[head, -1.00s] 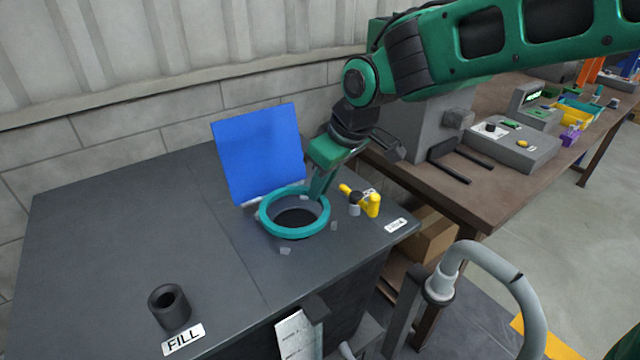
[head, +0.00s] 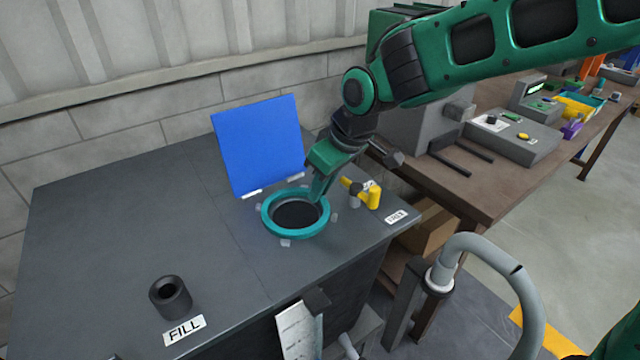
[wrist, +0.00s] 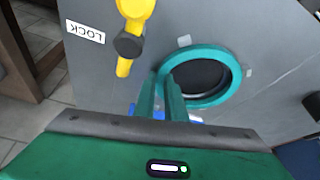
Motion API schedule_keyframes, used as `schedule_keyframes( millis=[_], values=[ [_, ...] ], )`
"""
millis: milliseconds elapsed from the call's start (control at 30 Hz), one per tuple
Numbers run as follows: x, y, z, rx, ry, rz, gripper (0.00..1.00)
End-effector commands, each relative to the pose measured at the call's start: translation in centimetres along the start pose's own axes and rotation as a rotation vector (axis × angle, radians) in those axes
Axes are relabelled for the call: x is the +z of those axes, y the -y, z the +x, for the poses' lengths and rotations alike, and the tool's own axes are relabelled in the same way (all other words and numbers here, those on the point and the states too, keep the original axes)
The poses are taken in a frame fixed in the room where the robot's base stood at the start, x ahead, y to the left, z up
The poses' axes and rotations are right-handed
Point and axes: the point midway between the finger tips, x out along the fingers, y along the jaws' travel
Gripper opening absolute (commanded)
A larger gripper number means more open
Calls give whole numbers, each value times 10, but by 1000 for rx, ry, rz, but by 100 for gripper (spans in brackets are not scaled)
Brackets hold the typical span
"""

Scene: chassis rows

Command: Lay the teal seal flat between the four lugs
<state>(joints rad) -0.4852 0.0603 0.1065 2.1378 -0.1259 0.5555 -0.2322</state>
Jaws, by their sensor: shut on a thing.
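The teal seal (head: 268,228) is a ring around a dark round opening (head: 298,213) in the grey cabinet top. It appears flat, low at the surface. Small grey lugs show just outside it, one at the front (head: 286,243) and one at the right (head: 334,217); the others are partly hidden. My gripper (head: 318,197) is shut on the ring's right rear rim. In the wrist view the seal (wrist: 232,88) shows to the right of the fingers (wrist: 162,98), with a lug (wrist: 184,41) beyond its edge. I cannot tell whether it fully touches the top.
An open blue lid (head: 258,145) stands behind the opening. A yellow lock handle (head: 372,196) stands close to the right of my gripper. A black fill pipe (head: 170,297) rises at the front left. The left part of the cabinet top is clear.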

Motion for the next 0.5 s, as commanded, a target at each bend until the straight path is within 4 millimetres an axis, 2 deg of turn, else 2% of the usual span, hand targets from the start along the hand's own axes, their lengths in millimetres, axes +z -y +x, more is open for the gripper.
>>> schedule_keyframes(
  millis=[33, 67, 100, 133, 500],
  values=[
    [1, 0, 1, 0, 1, 0, 0],
    [0, 0, 1, 0, 0, 0, 18],
    [0, 0, 1, 0, 0, 0, 27],
    [0, 0, 1, 0, 0, 0, 32],
    [0, 0, -4, 1, -1, 1, 32]
  ],
)
